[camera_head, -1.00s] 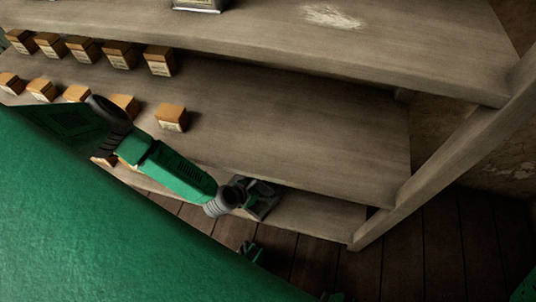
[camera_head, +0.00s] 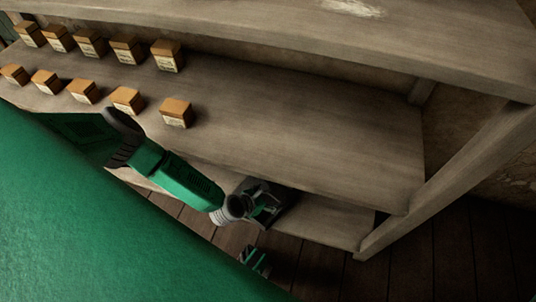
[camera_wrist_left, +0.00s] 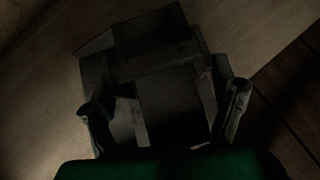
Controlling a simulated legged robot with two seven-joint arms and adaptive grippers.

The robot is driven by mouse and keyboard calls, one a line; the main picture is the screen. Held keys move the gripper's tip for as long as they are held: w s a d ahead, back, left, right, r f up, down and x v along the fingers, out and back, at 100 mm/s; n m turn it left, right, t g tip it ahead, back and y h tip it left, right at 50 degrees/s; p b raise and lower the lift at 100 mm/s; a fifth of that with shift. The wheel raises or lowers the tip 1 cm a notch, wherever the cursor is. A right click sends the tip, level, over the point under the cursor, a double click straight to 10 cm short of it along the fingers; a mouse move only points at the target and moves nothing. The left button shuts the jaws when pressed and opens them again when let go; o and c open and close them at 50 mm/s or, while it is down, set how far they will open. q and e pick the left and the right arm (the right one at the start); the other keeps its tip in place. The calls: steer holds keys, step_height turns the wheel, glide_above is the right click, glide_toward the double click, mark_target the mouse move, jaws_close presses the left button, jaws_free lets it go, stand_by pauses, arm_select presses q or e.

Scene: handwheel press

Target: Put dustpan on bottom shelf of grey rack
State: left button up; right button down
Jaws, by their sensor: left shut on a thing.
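The grey rack (camera_head: 330,135) is a weathered wooden shelf unit, and its bottom shelf (camera_head: 330,219) shows low, near the right post. My left gripper (camera_head: 262,205) is low at the rack, over the bottom shelf. It is shut on the dustpan, a dark boxy thing (camera_wrist_left: 175,100) between the two fingers in the left wrist view. In the head view the dustpan (camera_head: 284,196) shows only as a small dark patch by the gripper. The wrist view is dark, so I cannot tell whether the dustpan rests on the board.
Several small orange-brown boxes (camera_head: 176,112) stand in two rows on the middle shelf (camera_head: 300,140), above my left forearm. The bottom shelf is bare right of the gripper. The right post (camera_head: 440,190) and the middle shelf's edge are close by.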

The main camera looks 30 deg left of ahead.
arm_select(q)
steer(key=shift+d, duration=0.15)
steer(key=shift+f, duration=0.35)
steer(key=o, duration=1.7)
steer(key=v, duration=1.2)
steer(key=shift+f, duration=0.1)
